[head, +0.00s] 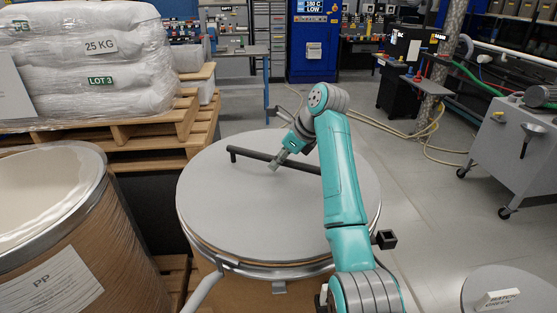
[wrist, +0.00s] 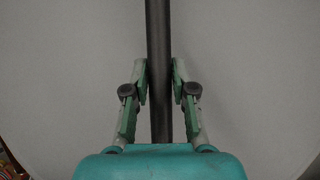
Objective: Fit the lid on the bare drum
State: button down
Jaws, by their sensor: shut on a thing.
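A wide grey round lid (head: 250,210) with a dark bar handle (head: 240,153) covers the top of the middle drum (head: 245,290) in the head view. A metal rim with a lever shows around the lid's front and right edge. I cannot tell whether the lid sits fully down. My gripper (head: 277,164) is shut on the bar handle, one finger on each side. The wrist view shows the bar (wrist: 158,25) between my fingers (wrist: 161,75), with the grey lid (wrist: 70,80) behind. Another drum (head: 130,240), labelled PP, stands at left with a pale top inside a metal rim.
Wrapped 25 KG sacks (head: 90,60) lie on stacked wooden pallets (head: 150,135) at back left. A grey cart (head: 515,150) stands at right. A round grey top (head: 480,285) with a labelled block (head: 498,298) is at lower right. Hoses cross the floor behind.

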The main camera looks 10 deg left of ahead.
jog(key=shift+f, duration=0.2)
dwell(0.5)
jog(key=c, duration=0.9)
grip_release()
jog(key=shift+o, duration=1.3)
jog(key=shift+f, duration=0.2)
jog(key=shift+o, duration=1.3)
jog(key=shift+r, duration=0.2)
jog(key=shift+r, duration=3.4)
